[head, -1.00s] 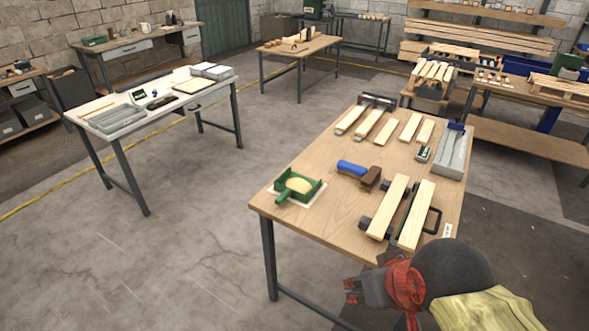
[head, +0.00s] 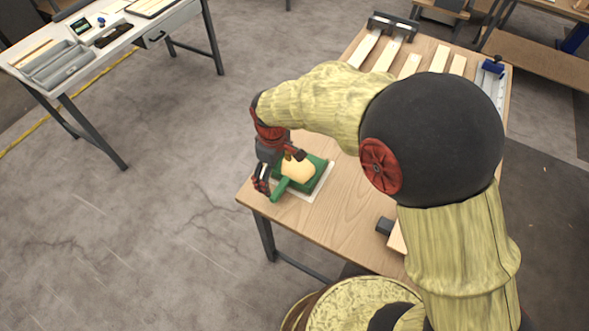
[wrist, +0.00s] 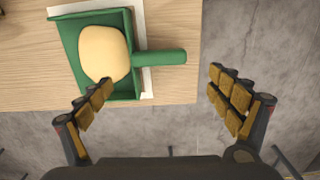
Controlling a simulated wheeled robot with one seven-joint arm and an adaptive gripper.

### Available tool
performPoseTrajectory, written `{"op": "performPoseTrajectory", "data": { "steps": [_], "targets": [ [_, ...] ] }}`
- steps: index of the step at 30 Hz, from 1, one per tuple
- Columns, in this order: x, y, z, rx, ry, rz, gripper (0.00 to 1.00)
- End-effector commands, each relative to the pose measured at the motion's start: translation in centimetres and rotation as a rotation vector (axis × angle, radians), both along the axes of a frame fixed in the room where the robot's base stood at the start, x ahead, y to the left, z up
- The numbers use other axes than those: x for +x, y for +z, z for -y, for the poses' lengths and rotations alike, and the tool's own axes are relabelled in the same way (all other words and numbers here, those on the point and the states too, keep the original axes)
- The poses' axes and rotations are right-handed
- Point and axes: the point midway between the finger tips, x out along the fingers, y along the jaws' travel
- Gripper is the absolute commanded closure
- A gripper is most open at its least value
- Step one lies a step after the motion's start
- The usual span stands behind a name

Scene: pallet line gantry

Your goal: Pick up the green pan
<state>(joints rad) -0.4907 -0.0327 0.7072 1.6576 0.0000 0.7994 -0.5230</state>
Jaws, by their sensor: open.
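The green pan (head: 315,172) lies on a white sheet (head: 323,188) at the near left corner of the wooden table. A pale tan rounded lump (wrist: 103,53) sits in it.
Pale wooden boards (head: 411,66) lie on the table (head: 352,207) at the back. My arm hides the table's middle. A white bench (head: 128,37) with a grey tray (head: 62,66) stands at upper left. The floor left of the table is clear.

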Motion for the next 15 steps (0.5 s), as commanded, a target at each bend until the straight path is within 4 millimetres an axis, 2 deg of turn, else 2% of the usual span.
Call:
{"op": "performPoseTrajectory", "data": {
  "steps": [5,15],
  "targets": [
    [0.0,-2.0,-0.6,-0.006,0.026,-0.010,0.02],
    [0.0,-4.9,0.0,-0.005,0.024,-0.010,0.02]
  ]
}}
